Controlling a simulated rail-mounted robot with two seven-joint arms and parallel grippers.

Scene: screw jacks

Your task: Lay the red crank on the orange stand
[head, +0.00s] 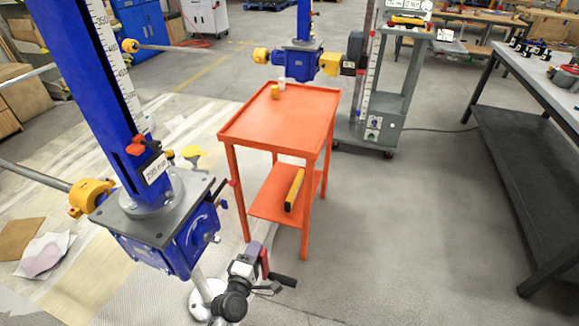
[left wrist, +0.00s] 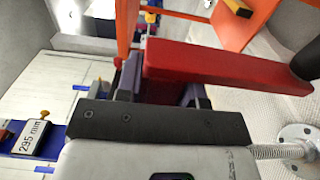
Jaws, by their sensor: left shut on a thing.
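The red crank (head: 264,263) is a red bar with a black handle that sticks out to the right. My left gripper (head: 256,253) is shut on the bar, in front of the orange stand, lower than its top and apart from it. In the left wrist view the red crank (left wrist: 220,65) lies across the fingers of my left gripper (left wrist: 158,84), its black handle at the right edge. The orange stand (head: 265,134) is a small table with a rimmed top and a lower shelf. Part of it shows in the left wrist view (left wrist: 215,32). My right gripper is out of view.
A blue screw jack (head: 165,240) with a scale column stands close left of the gripper. A small yellow thing and a white thing sit at the stand top's back edge; the rest is clear. A yellow bar (head: 294,190) lies on the shelf. A dark workbench (head: 535,150) stands right.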

